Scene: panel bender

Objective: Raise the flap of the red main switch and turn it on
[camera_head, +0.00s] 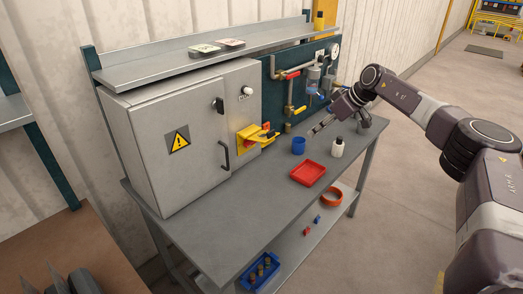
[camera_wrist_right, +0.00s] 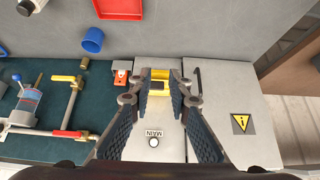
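The main switch has a yellow guard and flap (camera_head: 250,135) with red parts beside it, on the front of the grey cabinet (camera_head: 180,150). In the wrist view the yellow flap (camera_wrist_right: 159,76) shows beyond and between my fingertips, and a red-orange part (camera_wrist_right: 120,76) lies to its left. Whether the flap is raised and how the switch is turned, I cannot tell. My right gripper (camera_head: 314,131) is to the right of the switch, apart from it. In the wrist view its fingers (camera_wrist_right: 158,95) are spread with nothing gripped. My left gripper is not in view.
A handle (camera_head: 224,155) projects left of the switch.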

